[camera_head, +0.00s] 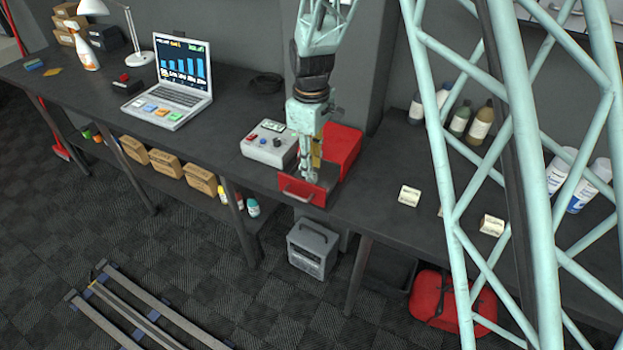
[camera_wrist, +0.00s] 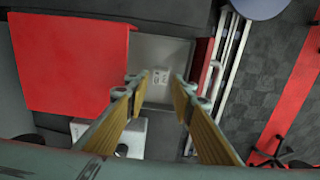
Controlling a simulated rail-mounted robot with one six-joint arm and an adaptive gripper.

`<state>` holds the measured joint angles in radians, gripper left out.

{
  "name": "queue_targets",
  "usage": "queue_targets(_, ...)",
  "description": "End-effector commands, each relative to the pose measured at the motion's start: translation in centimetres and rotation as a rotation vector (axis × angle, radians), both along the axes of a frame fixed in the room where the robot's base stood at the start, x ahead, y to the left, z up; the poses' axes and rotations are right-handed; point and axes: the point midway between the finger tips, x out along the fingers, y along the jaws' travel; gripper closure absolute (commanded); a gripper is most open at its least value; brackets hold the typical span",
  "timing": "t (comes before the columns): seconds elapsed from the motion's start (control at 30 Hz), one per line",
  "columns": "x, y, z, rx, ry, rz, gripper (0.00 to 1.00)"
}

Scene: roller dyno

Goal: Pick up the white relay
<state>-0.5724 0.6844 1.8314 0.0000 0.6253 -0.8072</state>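In the head view my gripper (camera_head: 310,172) points down over the drawer. The relay is hidden there.
A grey control box (camera_head: 268,143) with knobs stands just left of the drawer. A laptop (camera_head: 175,85) is farther left. Small whitish blocks (camera_head: 409,195) lie on the bench to the right, with bottles (camera_head: 480,123) behind.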

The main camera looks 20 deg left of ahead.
Motion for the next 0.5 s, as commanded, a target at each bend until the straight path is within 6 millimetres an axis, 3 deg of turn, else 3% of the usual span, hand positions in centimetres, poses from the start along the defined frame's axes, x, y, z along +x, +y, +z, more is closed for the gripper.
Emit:
queue_targets(0.3, -0.1, -0.1, -3.3, -0.002, 0.002, 0.0, 0.77)
queue_targets(0.5, 0.0, -0.1, -4.0, 0.0, 0.0, 0.0, 0.77)
